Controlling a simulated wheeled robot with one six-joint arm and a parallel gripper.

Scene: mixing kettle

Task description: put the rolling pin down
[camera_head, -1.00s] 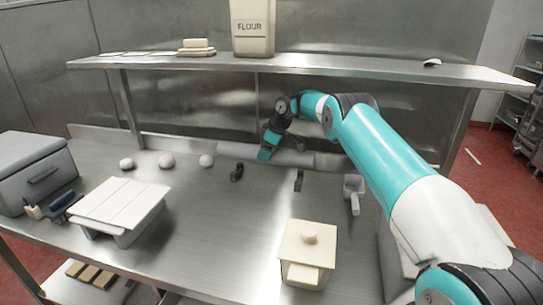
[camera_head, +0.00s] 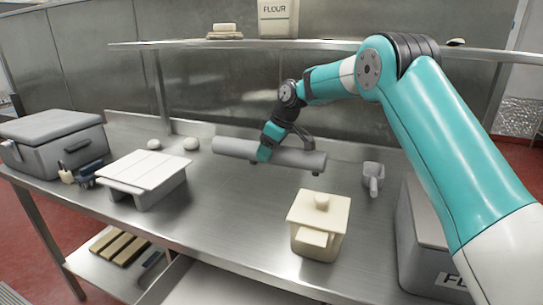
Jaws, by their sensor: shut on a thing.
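The rolling pin (camera_head: 230,147) is a thick grey cylinder, lying roughly level across the back middle of the steel table. My gripper (camera_head: 272,151) comes down from above and is shut on the pin near its middle, hiding part of it. Two small dark rests (camera_head: 316,173) show just under the pin, mostly hidden by it. I cannot tell whether the pin touches them.
A cream lidded box (camera_head: 319,240) stands in front, and a grey scoop (camera_head: 374,178) lies to the right. A white-topped stand (camera_head: 143,172), a grey case (camera_head: 55,140) and dough balls (camera_head: 191,144) are left. A shelf (camera_head: 190,44) runs above.

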